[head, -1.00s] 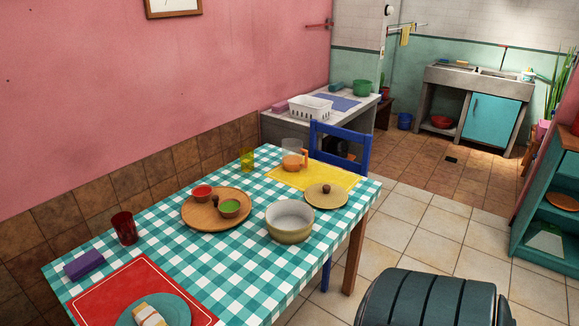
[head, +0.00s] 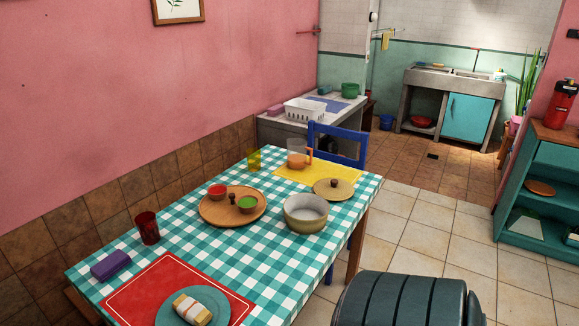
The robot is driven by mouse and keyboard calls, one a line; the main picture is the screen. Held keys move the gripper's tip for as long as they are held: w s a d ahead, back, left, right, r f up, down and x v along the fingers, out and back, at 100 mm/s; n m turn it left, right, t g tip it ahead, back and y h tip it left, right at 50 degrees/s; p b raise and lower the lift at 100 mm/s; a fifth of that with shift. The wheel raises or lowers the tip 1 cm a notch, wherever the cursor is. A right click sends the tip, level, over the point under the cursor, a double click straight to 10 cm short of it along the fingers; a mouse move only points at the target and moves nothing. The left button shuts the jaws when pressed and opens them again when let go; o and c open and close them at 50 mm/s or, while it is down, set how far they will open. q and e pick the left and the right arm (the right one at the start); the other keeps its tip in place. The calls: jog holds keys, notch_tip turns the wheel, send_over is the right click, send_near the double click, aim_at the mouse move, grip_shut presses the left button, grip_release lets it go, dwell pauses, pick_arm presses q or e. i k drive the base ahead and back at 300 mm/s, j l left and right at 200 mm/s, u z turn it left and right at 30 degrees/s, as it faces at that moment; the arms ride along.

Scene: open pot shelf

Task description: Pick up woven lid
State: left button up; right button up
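The woven lid (head: 333,190) is a flat, round, tan disc with a dark brown knob. It lies on the table (head: 235,262) near its right edge, partly over the front edge of the yellow placemat (head: 318,172). A pot (head: 305,213) with a tan outside and pale inside stands open, just in front of the lid. Neither of my grippers is in view.
A pitcher (head: 298,154) stands behind the lid. A blue chair (head: 338,143) is at the far side. A teal shelf (head: 557,180) stands right.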

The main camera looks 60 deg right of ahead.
aim_at(335, 189)
jog(key=j+z, duration=0.1)
jog(key=z, duration=2)
